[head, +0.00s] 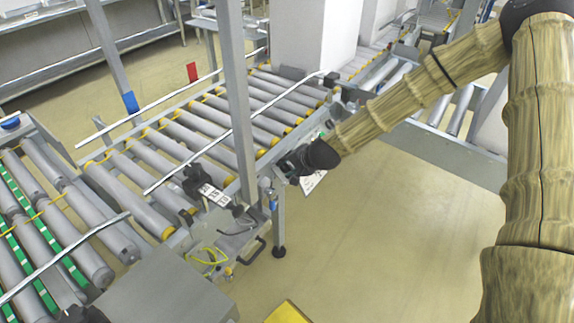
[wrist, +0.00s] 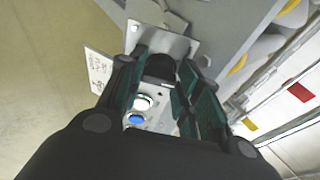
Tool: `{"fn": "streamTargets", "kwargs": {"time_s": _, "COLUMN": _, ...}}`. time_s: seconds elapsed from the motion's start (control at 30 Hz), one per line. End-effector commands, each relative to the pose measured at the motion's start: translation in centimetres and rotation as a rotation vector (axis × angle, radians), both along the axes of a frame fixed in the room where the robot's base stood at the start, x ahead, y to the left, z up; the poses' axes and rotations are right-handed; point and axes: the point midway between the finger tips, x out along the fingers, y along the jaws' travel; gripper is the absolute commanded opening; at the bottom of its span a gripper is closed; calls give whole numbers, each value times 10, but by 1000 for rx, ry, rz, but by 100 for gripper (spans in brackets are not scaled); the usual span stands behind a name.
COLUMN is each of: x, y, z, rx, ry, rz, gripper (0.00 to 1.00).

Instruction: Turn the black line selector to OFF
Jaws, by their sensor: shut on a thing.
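The black line selector (wrist: 159,67) shows as a dark rounded shape between my fingertips in the wrist view. It sits on a small grey control plate (wrist: 180,42). My gripper (wrist: 161,75) is shut on it, with one finger at each side. The fingers hide much of the selector, and I cannot tell which way it points. In the head view my gripper (head: 292,165) is at the conveyor's near right corner. The selector is hidden there.
A white button (wrist: 143,102) and a blue button (wrist: 136,118) sit below the selector. A white label card (wrist: 98,70) sticks out at the left. The roller conveyor (head: 205,122) lies left of my arm. Open floor (head: 370,240) is in front.

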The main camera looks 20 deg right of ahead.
Motion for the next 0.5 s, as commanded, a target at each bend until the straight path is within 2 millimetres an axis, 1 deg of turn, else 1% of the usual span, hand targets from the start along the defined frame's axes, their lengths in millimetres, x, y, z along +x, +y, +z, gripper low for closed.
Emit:
{"fn": "streamTargets", "kwargs": {"time_s": 0.37, "x": 0, "y": 1, "z": 1, "rx": 2, "ry": 1, "rz": 0, "gripper": 10}}
{"fn": "streamTargets", "kwargs": {"time_s": 0.4, "x": 0, "y": 1, "z": 1, "rx": 2, "ry": 1, "rz": 0, "gripper": 41}}
{"fn": "streamTargets", "kwargs": {"time_s": 0.47, "x": 0, "y": 1, "z": 1, "rx": 2, "ry": 1, "rz": -1, "gripper": 52}}
{"fn": "streamTargets", "kwargs": {"time_s": 0.5, "x": 0, "y": 1, "z": 1, "rx": 2, "ry": 1, "rz": -1, "gripper": 55}}
